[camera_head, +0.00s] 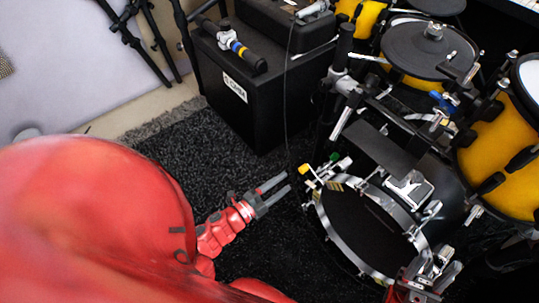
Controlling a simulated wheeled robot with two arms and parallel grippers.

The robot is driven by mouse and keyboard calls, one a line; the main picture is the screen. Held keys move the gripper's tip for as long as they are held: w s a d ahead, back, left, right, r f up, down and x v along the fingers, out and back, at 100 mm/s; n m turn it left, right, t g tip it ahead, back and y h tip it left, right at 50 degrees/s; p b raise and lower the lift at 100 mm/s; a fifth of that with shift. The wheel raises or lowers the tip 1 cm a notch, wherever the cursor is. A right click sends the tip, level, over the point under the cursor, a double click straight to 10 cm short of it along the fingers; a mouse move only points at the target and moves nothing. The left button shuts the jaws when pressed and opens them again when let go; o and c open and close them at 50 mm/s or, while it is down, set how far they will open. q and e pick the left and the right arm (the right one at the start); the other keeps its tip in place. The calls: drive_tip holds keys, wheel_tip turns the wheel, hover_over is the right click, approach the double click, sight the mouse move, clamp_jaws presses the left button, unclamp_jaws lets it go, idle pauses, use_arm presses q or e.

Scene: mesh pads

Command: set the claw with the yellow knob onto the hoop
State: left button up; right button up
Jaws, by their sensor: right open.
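The yellow knob of the claw (304,169) shows at the upper left of the kick drum, with silver metal beside it. I cannot tell whether the claw touches the hoop or stands off it. The hoop (341,243) is the silver rim around the drum's dark front face.
A green knob (343,163) and a blue knob (439,99) show on other hardware. Yellow drums (484,150) and a dark pad (425,50) stand at the right. A black amplifier (262,100) stands behind. Dark carpet (190,140) is clear left of the drum.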

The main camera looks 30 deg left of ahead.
use_arm(q)
drive_tip(key=shift+p+v, duration=0.5)
drive_tip(key=shift+v, duration=1.9)
